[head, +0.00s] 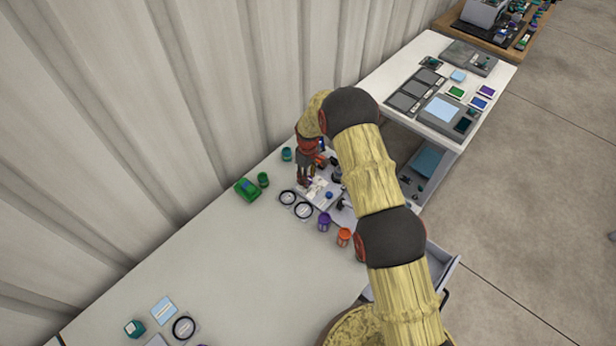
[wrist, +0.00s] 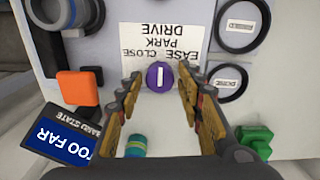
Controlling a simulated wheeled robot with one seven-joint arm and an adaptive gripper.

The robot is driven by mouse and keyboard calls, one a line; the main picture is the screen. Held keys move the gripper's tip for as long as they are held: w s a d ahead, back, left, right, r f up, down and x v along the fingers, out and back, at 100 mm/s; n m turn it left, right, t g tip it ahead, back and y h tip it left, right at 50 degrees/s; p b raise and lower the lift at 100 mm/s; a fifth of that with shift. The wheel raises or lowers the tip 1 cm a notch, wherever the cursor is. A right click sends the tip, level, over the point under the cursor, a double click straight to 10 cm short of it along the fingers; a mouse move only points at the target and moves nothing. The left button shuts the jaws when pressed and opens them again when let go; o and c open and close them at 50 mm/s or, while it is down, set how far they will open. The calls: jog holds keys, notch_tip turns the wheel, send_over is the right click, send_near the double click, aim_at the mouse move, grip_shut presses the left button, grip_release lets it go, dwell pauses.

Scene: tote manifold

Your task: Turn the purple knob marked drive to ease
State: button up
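The purple knob (wrist: 160,76) is round, with a white pointer line that stands upright in the wrist view. It sits at the edge of a white label (wrist: 162,42) with upside-down print reading drive, park, ease and close. My gripper (wrist: 160,80) is open, one finger on each side of the knob with a visible gap; whether either touches it I cannot tell. In the head view my gripper (head: 304,182) points down over the pale panel (head: 326,190) at the table's back, and mostly covers the knob there.
Beside the knob are an orange block (wrist: 77,88), a dark display (wrist: 60,140) reading "too far", and black rings (wrist: 240,24). A purple cup (head: 324,222) and an orange cup (head: 344,237) stand nearby. The table's front left (head: 240,270) is mostly clear.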

jog(key=c, duration=0.8)
jog(key=shift+c, duration=0.2)
jog(key=shift+m+b, duration=0.3)
jog(key=m+b, duration=0.3)
jog(key=m, duration=0.1)
jog(key=shift+f, duration=0.1)
jog(key=m+b, duration=0.2)
jog(key=m, duration=0.3)
jog(key=shift+m, duration=0.3)
jog(key=o, duration=1)
jog(key=shift+o, duration=0.8)
